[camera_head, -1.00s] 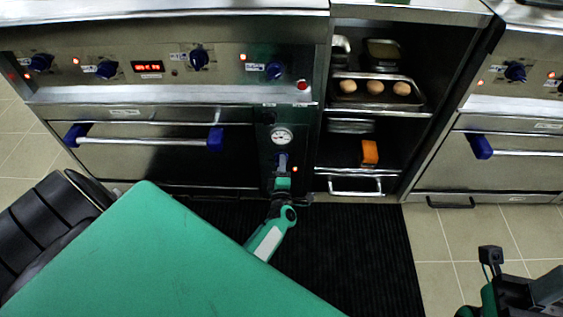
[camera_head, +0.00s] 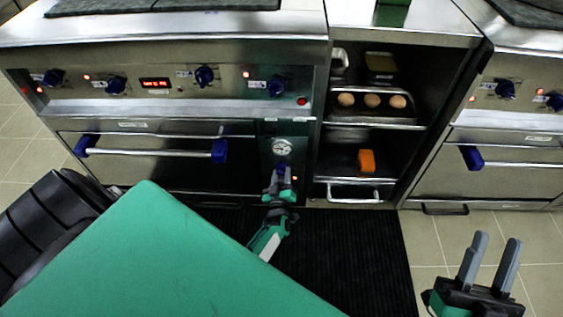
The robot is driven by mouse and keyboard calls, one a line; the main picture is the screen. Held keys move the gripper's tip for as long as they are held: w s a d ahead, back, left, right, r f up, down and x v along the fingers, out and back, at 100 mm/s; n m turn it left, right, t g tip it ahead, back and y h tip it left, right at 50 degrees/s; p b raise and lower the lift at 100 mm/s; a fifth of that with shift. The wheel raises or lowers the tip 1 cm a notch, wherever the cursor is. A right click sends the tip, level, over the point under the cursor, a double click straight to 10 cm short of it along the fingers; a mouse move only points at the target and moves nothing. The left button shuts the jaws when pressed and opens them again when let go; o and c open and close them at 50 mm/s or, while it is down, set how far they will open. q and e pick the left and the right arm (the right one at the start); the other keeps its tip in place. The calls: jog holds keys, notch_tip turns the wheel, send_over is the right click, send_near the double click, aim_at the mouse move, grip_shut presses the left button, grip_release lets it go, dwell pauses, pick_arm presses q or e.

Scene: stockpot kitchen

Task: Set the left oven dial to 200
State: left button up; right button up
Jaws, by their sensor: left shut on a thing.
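The left oven's control column carries a round white gauge (camera_head: 282,147) with a blue dial knob (camera_head: 282,168) right below it. My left gripper (camera_head: 280,178) is at that knob and shut on it; the jaws cover most of the knob. The gauge's needle and numbers are too small to read. My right gripper (camera_head: 497,243) is open and empty over the floor at lower right, its two grey fingers apart and pointing up.
The left oven's door handle (camera_head: 150,152) and several blue knobs are left of the column. An open shelf unit on the right holds a tray of eggs (camera_head: 372,101) and an orange item (camera_head: 367,160). A black mat (camera_head: 340,250) covers the floor in front.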

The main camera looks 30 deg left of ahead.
pick_arm(q)
jog(key=shift+r+m+h+p, duration=0.2)
jog(key=shift+m+p, duration=0.8)
jog(key=shift+m, duration=2.25)
jog(key=shift+f+m+h+p, duration=0.2)
jog(key=shift+m+p, duration=0.75)
jog(key=shift+m, duration=2.3)
pick_arm(e)
jog(key=s+a+f+g, duration=0.1)
jog(key=a+f+g, duration=0.1)
jog(key=f+g, duration=0.4)
jog(key=s+a+f+g, duration=0.1)
jog(key=a+f+g, duration=0.2)
jog(key=f, duration=0.9)
jog(key=shift+s+a+g+h, duration=0.15)
jog(key=shift+s+g+h, duration=0.2)
jog(key=shift+g, duration=1.05)
pick_arm(q)
jog(key=shift+r, duration=0.15)
pick_arm(e)
jog(key=shift+f, duration=0.1)
pick_arm(q)
jog(key=shift+a, duration=0.1)
jog(key=o, duration=1)
